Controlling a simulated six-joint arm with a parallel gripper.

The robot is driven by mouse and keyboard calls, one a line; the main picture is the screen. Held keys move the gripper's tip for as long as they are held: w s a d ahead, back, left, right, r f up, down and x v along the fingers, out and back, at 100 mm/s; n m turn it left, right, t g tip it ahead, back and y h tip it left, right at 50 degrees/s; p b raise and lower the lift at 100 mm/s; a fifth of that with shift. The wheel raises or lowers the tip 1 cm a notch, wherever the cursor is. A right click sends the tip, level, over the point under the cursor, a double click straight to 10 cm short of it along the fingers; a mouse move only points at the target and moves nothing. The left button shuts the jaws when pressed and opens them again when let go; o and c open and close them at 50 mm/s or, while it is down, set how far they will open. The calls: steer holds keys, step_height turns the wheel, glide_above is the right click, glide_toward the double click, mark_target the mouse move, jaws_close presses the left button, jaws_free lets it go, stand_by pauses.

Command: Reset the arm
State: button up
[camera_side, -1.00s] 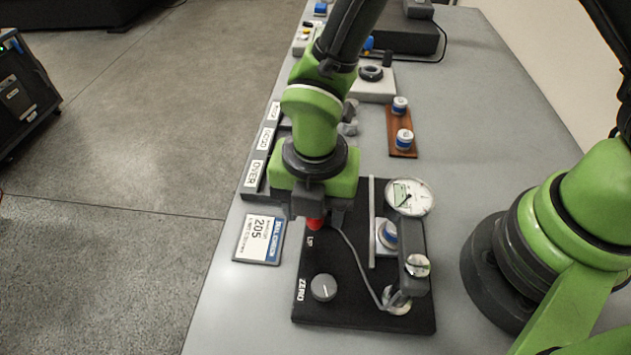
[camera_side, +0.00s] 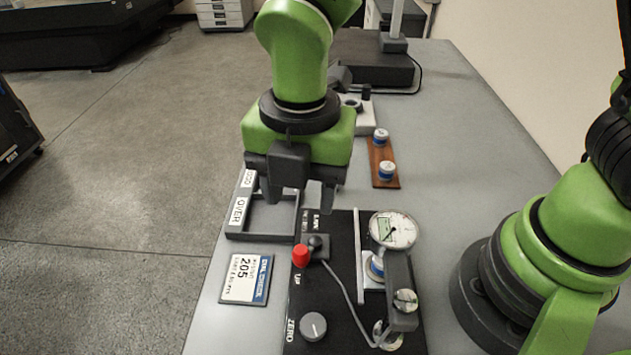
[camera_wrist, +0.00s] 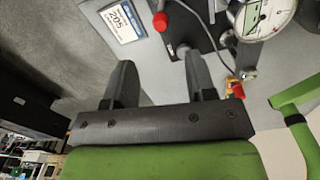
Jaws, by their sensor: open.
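My gripper (camera_side: 302,190) is open, with nothing between its fingers. In the side view it hangs above the sorting tray (camera_side: 262,238) and the far edge of the black gauge plate (camera_side: 335,262). In the wrist view my gripper (camera_wrist: 160,85) shows two spread dark fingers over blurred grey table. The red knob (camera_side: 300,256) on the plate stands clear of the fingers; it also shows in the wrist view (camera_wrist: 160,21).
A dial gauge (camera_side: 393,231) stands on the plate, with a blue-banded part (camera_side: 376,266) below it. A label card (camera_side: 247,279) lies left of the plate. A brown block (camera_side: 383,163) carries two blue-banded parts. The table's right side (camera_side: 480,150) is clear.

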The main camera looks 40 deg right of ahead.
steer(key=s+d+r+m+t+y, duration=0.1)
steer(key=d+r+m+t+y, duration=0.15)
steer(key=d+r+m, duration=0.8)
steer(key=s+d+r+m+t, duration=0.2)
steer(key=s+m, duration=0.2)
steer(key=m, duration=0.5)
steer(key=s+d+r+m+t, duration=0.2)
steer(key=s+d+r+m, duration=0.1)
steer(key=m, duration=0.6)
steer(key=shift+s+m+h, duration=0.35)
steer(key=shift+s, duration=0.45)
steer(key=shift+t, duration=0.25)
steer(key=shift+c, duration=0.2)
